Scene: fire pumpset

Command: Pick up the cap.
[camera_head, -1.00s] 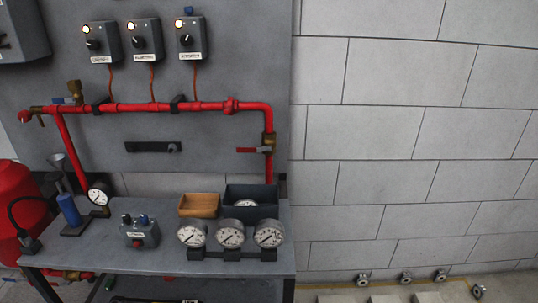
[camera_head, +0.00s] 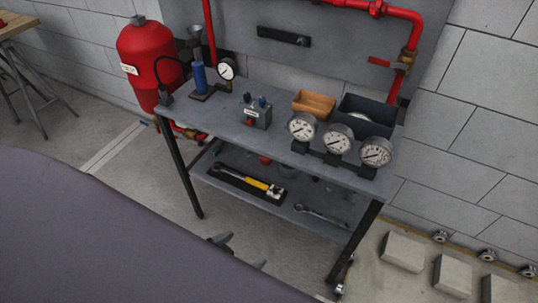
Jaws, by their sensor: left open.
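I cannot make out with certainty which thing is the cap. A small red piece (camera_head: 265,160) and a greenish piece sit at the back of the bench's lower shelf, too small to identify. Round metal fittings (camera_head: 440,237) stand on the floor along the wall at the right. My left gripper (camera_head: 238,252) shows only by its fingertips at the lower middle, in front of and below the shelf's front edge. Its fingers are apart with nothing visible between them. The rest of it is hidden. My right gripper is not in view.
The grey bench (camera_head: 232,118) carries three gauges (camera_head: 338,138), a wooden box (camera_head: 314,103), a dark bin (camera_head: 367,116) and a control box (camera_head: 256,115). Its lower shelf holds a yellow-handled tool (camera_head: 255,184) and a wrench (camera_head: 320,214). A red tank (camera_head: 152,52) stands at left.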

